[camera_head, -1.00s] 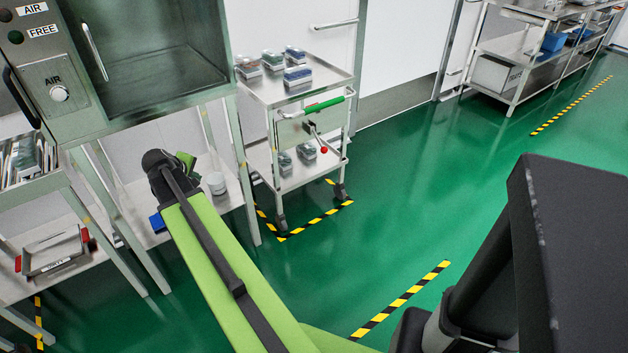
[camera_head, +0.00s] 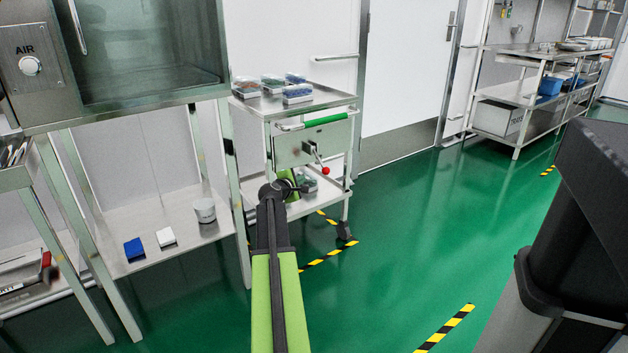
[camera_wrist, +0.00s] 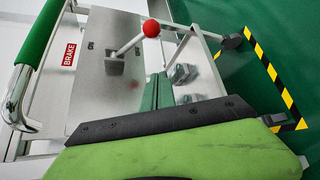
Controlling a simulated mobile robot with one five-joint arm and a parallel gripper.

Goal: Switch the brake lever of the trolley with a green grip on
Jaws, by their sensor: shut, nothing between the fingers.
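The trolley (camera_head: 300,148) has a green grip (camera_head: 327,119) along its top edge. Its front panel carries the brake lever (camera_head: 317,157), a metal rod ending in a red ball. In the wrist view the lever (camera_wrist: 132,43) slants from its slotted plate up to the red ball (camera_wrist: 151,28), with a red BRAKE label (camera_wrist: 69,54) on the panel. My gripper (camera_head: 297,183) is shut and empty, below and left of the lever in the head view and apart from it. My arm partly hides its fingers there. The green grip (camera_wrist: 40,40) shows at the wrist view's left edge.
Small packs (camera_head: 297,91) stand on the trolley's top shelf. A metal bench (camera_head: 170,245) and a cabinet (camera_head: 140,50) are at left. A yellow-black floor line (camera_head: 330,258) runs by the trolley's foot. Green floor (camera_head: 420,220) is clear to the right.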

